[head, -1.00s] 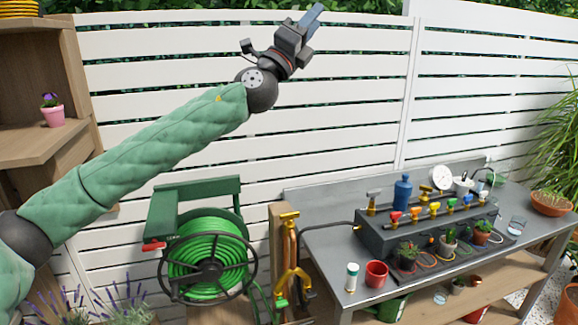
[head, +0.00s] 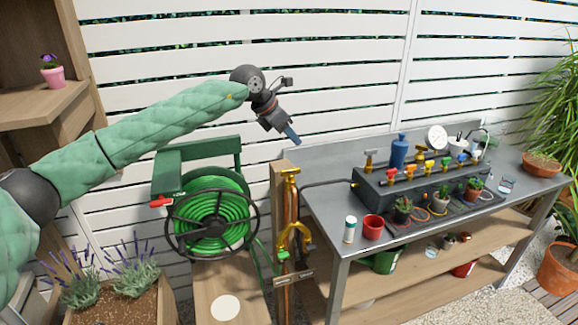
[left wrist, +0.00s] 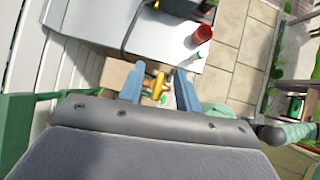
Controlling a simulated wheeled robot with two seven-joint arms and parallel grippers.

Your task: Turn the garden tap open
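The garden tap (head: 291,178) is brass-yellow with a bar handle on top. It sits at the top of a wooden post (head: 279,195) with copper pipe, between the hose reel and the metal bench. My left gripper (head: 292,136) hangs above the tap, pointing down, apart from it. In the left wrist view its two blue fingers (left wrist: 159,75) are spread open and empty, and the yellow tap (left wrist: 158,86) shows between and beyond them. My right gripper is in neither view.
A green hose reel (head: 213,222) stands left of the post. The metal bench (head: 325,215) on the right carries a manifold of coloured taps (head: 430,180), a red cup (head: 373,227) and small plants. A white slatted fence (head: 340,60) runs behind.

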